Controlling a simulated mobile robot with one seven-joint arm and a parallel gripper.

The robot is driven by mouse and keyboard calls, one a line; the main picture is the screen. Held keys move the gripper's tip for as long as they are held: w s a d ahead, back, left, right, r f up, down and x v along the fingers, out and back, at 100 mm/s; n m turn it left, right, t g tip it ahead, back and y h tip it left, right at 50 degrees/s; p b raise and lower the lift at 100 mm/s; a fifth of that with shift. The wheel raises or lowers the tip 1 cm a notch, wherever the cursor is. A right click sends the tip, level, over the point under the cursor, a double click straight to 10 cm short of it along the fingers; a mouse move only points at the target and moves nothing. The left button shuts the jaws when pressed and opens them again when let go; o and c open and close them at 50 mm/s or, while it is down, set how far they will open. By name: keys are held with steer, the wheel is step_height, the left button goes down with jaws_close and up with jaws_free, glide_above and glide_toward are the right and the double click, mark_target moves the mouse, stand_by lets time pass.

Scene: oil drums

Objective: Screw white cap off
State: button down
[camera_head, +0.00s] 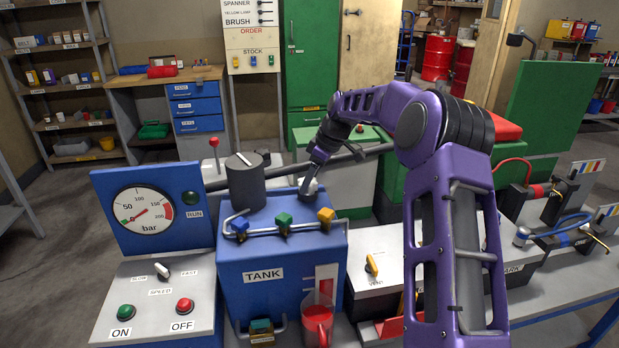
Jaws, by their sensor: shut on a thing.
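The white cap (314,187) is a small pale shape at the back right of the top of the blue tank (232,277). My gripper (308,187) is at the cap, reaching down from my purple arm, and is shut on it. The fingers cover much of the cap, so its seat on the tank is mostly hidden. The tank carries the label TANK and a level gauge on its front.
A dark grey cylinder (246,182) stands on the tank's left. Blue, green and yellow valve knobs (284,220) line a pipe along the tank's front. A red jug (317,325) stands before the tank. A pressure gauge panel (150,213) stands at left.

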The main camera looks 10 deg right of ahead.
steer(key=shift+w+r, duration=0.1)
steer(key=shift+r, duration=0.3)
steer(key=shift+w+a+r, duration=0.1)
steer(key=shift+w+r, duration=0.05)
steer(key=shift+r, duration=0.3)
steer(key=shift+n+g, duration=0.3)
steer(key=shift+n, duration=0.6)
steer(key=shift+f+n, duration=0.15)
steer(key=shift+n, duration=0.15)
steer(key=shift+s, duration=0.2)
steer(key=shift+r, duration=0.65)
steer(key=shift+r, duration=1.85)
